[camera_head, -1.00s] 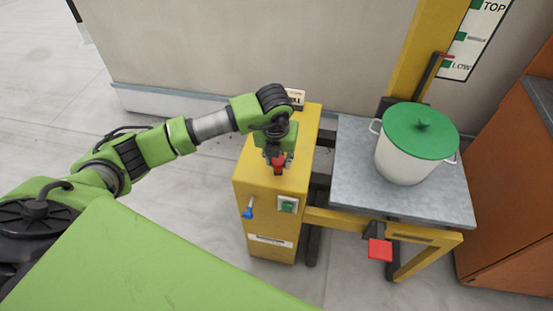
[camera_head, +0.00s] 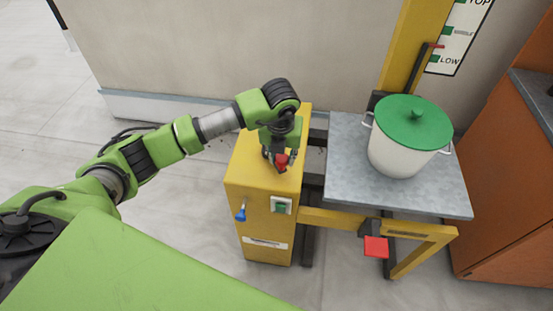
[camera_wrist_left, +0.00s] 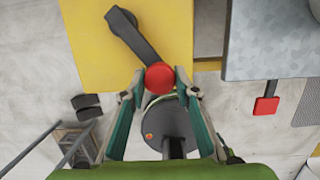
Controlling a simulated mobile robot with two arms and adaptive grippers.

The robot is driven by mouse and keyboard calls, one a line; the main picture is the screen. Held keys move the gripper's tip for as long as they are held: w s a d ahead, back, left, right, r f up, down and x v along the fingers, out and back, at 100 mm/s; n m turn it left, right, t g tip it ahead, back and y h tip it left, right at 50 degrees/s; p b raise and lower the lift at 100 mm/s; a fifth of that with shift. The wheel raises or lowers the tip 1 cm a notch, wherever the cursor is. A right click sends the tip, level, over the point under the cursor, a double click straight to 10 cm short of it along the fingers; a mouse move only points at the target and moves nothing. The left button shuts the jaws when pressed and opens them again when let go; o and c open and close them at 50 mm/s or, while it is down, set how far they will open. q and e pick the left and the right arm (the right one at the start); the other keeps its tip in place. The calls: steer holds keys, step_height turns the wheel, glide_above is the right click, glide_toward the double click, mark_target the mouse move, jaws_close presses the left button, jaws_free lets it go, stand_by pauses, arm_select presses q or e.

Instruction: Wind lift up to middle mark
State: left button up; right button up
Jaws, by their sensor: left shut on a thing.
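My left gripper (camera_head: 281,152) is shut on the red knob (camera_head: 282,161) of the crank on top of the yellow winch box (camera_head: 262,225). In the left wrist view the knob (camera_wrist_left: 160,77) sits between the fingertips, at the end of the dark crank arm (camera_wrist_left: 136,40). The grey lift platform (camera_head: 345,165) carries a white pot (camera_head: 392,158) with a green lid (camera_head: 413,122). The red pointer (camera_head: 437,45) on the yellow mast (camera_head: 404,45) stands between the LOW and middle marks of the white scale (camera_head: 462,40). My right gripper is not in view.
The box front has a blue-tipped lever (camera_head: 241,213) and a green switch (camera_head: 281,206). A red pedal (camera_head: 376,247) sticks out below the platform. An orange cabinet (camera_head: 510,185) stands at the right. A wall (camera_head: 220,50) rises behind the box.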

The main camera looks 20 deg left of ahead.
arm_select(q)
steer(key=shift+w+d, duration=0.2)
steer(key=shift+d, duration=0.3)
steer(key=shift+w+d+b, duration=0.45)
steer(key=shift+w+b, duration=0.05)
steer(key=shift+w, duration=0.4)
steer(key=shift+w+d+b, duration=0.25)
steer(key=shift+w+b, duration=0.25)
steer(key=shift+b, duration=0.05)
steer(key=shift+w+d+r, duration=0.1)
steer(key=shift+w, duration=0.25)
